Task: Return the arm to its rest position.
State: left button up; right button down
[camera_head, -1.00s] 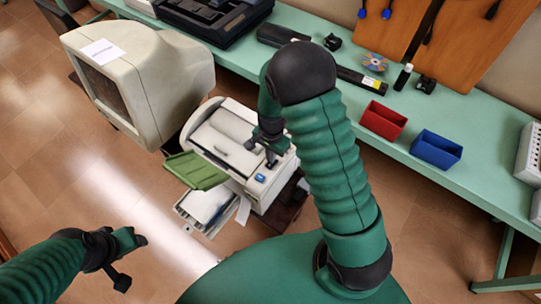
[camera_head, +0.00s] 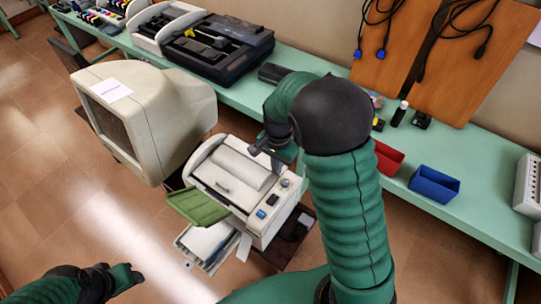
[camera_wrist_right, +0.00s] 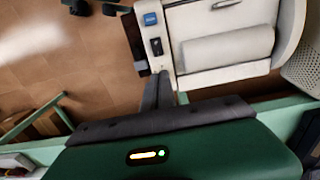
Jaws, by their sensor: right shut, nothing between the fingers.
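My right arm, green and ribbed, rises across the middle of the head view and bends over at a black elbow. My right gripper (camera_head: 262,150) is above the back right of the white printer (camera_head: 285,205), partly hidden by its own arm. In the right wrist view its dark fingers (camera_wrist_right: 158,92) are together with nothing between them, beside the printer's edge. My left gripper (camera_head: 128,277) is low at the left, over the floor, and I cannot tell if it is open. The printer has a blue button and a green tray.
A beige monitor (camera_head: 155,115) stands left of the printer. The green bench (camera_head: 455,215) behind holds a black machine (camera_head: 222,48), a red bin (camera_head: 387,160) and a blue bin (camera_head: 434,184). Tiled floor (camera_head: 60,200) is open at the lower left.

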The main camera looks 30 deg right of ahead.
jog(key=s+a+r+n+t, duration=0.2)
jog(key=s+a+n, duration=0.7)
jog(key=n, duration=0.4)
jog(key=shift+s+r+t, duration=0.25)
jog(key=shift+s+t, duration=0.05)
jog(key=shift+s, duration=0.4)
jog(key=shift+a, duration=0.15)
